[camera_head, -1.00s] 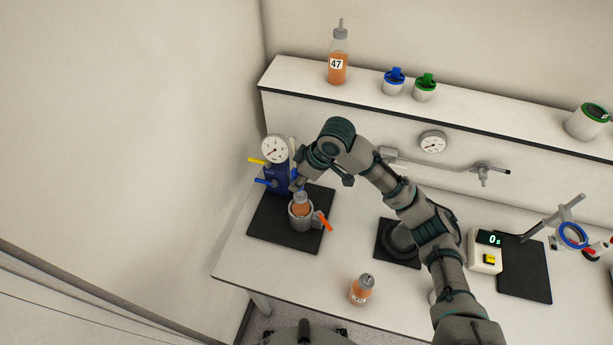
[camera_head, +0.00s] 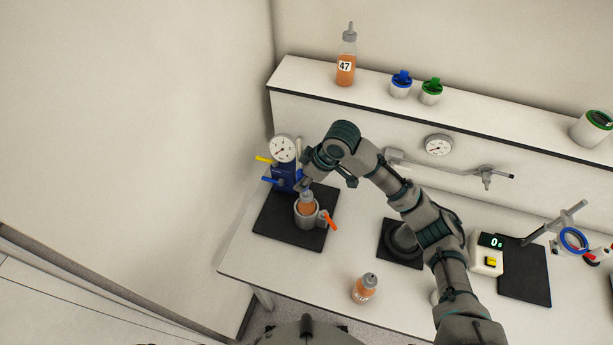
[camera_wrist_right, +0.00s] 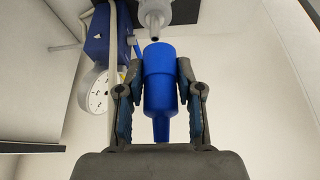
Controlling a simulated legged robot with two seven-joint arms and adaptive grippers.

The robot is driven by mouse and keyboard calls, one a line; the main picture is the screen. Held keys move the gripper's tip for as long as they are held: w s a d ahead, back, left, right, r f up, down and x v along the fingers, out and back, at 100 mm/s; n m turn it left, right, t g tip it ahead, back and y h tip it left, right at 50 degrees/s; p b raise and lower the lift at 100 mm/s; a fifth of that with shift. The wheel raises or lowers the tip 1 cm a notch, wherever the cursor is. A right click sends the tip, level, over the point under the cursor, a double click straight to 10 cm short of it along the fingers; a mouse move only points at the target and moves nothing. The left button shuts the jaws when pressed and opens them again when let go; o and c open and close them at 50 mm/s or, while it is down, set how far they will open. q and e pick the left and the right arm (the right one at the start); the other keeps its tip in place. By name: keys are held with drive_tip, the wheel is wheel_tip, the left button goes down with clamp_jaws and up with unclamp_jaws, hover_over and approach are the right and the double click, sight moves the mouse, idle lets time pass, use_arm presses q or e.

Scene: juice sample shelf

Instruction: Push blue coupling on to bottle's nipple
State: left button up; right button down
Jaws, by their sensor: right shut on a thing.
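The blue coupling (camera_wrist_right: 160,85) is between the fingers of my right gripper (camera_wrist_right: 160,95) in the wrist view, and the gripper is shut on it. The bottle's grey nipple (camera_wrist_right: 154,22) is just beyond the coupling's wide end, roughly in line with it. In the head view my right gripper (camera_head: 304,184) is right above the orange bottle (camera_head: 307,205), which stands in a grey holder (camera_head: 306,218). The coupling is hidden there. My left gripper is not in view.
A blue device (camera_head: 286,178) with a gauge (camera_head: 284,149) and yellow and blue levers stands close behind the bottle. An orange handle (camera_head: 330,220) juts from the holder. Another bottle (camera_head: 364,288) is at the table's front. Bottle 47 (camera_head: 346,68) and lidded jars are on the shelf.

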drive_tip(key=shift+a, duration=0.15)
drive_tip(key=shift+d+f, duration=0.2)
drive_tip(key=shift+d, duration=0.2)
drive_tip(key=shift+d+f, duration=0.1)
drive_tip(key=shift+d, duration=0.1)
drive_tip(key=shift+d+f, duration=0.15)
drive_tip(key=shift+f, duration=0.1)
drive_tip(key=shift+a+f, duration=0.2)
drive_tip(key=shift+a, duration=0.15)
drive_tip(key=shift+s+f, duration=0.15)
drive_tip(key=shift+f, duration=0.25)
drive_tip(key=shift+w+d+f, duration=0.15)
drive_tip(key=shift+w, duration=0.05)
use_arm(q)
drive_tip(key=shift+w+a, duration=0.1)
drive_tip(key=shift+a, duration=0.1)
